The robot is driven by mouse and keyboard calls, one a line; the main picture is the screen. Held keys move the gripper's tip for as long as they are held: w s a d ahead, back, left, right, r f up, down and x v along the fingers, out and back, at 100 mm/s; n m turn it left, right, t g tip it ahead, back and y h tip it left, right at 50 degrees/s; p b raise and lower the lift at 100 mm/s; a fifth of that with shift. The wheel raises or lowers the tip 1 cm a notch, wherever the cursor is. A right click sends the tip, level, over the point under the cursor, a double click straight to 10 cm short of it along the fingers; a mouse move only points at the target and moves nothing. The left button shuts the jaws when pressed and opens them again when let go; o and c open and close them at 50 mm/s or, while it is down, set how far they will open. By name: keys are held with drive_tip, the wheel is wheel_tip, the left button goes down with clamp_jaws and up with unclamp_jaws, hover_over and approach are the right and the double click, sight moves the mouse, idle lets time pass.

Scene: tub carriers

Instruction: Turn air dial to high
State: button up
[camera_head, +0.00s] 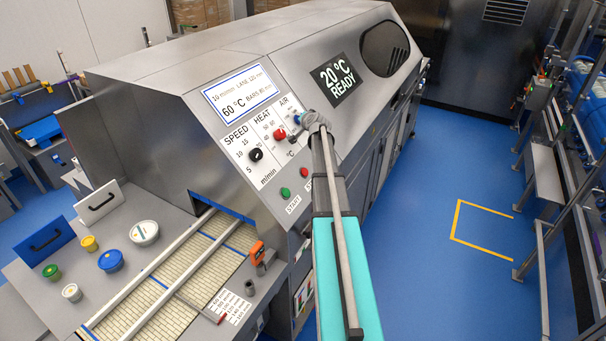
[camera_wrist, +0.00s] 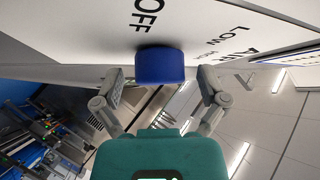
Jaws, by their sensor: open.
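The air dial is a blue round knob; in the wrist view it (camera_wrist: 160,66) stands out from the white panel between my two fingers. My gripper (camera_wrist: 159,84) is open, one finger on each side of the dial, with a gap visible on both sides. In the head view, my gripper (camera_head: 308,121) is at the AIR part of the control panel (camera_head: 240,152) and mostly covers the dial.
Left of the air dial are the red heat knob (camera_head: 280,134) and black speed knob (camera_head: 256,155). Below are a green start button (camera_head: 285,192) and a red button (camera_head: 304,171). A display (camera_head: 333,80) reads 20 °C READY. The blue floor (camera_head: 430,180) at right is clear.

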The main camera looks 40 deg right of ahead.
drive_tip(key=shift+f+n+t+y+b, duration=0.1)
drive_tip(key=shift+n+t+y+b, duration=0.5)
drive_tip(key=shift+n, duration=0.4)
drive_tip(key=shift+n+t+y+b, duration=0.35)
drive_tip(key=shift+n+b, duration=0.3)
drive_tip(key=shift+n, duration=0.35)
drive_tip(key=shift+n+t+y, duration=0.25)
drive_tip(key=shift+n, duration=0.25)
